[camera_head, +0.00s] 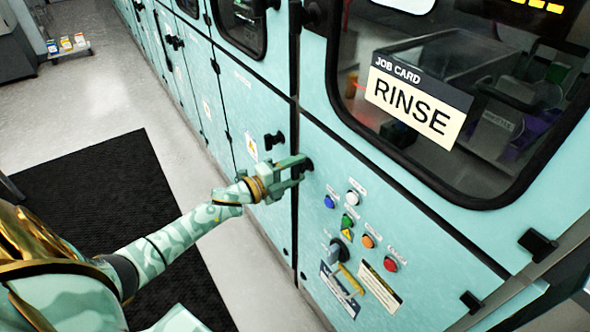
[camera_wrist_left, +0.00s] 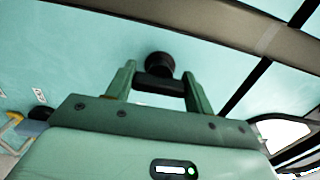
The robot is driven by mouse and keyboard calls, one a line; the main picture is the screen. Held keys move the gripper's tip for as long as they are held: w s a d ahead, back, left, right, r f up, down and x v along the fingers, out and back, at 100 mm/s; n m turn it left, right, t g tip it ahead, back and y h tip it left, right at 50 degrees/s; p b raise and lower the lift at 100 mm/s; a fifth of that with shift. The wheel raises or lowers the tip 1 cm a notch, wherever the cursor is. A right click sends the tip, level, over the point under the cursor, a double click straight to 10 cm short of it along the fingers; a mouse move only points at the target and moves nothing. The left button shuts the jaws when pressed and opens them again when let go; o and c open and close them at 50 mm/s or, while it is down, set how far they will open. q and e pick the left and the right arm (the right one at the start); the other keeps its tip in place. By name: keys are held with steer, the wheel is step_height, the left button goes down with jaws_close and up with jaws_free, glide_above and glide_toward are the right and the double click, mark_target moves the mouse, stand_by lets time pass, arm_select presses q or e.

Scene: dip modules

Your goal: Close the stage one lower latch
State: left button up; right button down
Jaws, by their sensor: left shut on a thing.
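The lower latch (camera_head: 308,164) is a dark round knob on the teal machine front, just right of a black vertical seam. My left gripper (camera_head: 298,168) is at this latch, its fingers pointing to the panel. In the left wrist view, the round latch knob (camera_wrist_left: 159,64) stands against the teal panel, with a dark bar between the fingers of my left gripper (camera_wrist_left: 158,84). The gripper is shut on the latch. The fingers partly hide the latch in the head view, so its exact turn cannot be told. My right gripper is not in view.
Another black latch (camera_head: 274,140) sits left of the seam. Coloured buttons (camera_head: 368,241) and a lever with a yellow handle (camera_head: 351,279) are on the panel to the right. A RINSE job card (camera_head: 416,103) is on the window above. A black mat (camera_head: 110,195) lies on the floor.

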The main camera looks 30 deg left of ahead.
arm_select(q)
steer(key=o, duration=1)
steer(key=p+v, duration=0.1)
steer(key=v, duration=1.5)
steer(key=shift+s, duration=0.15)
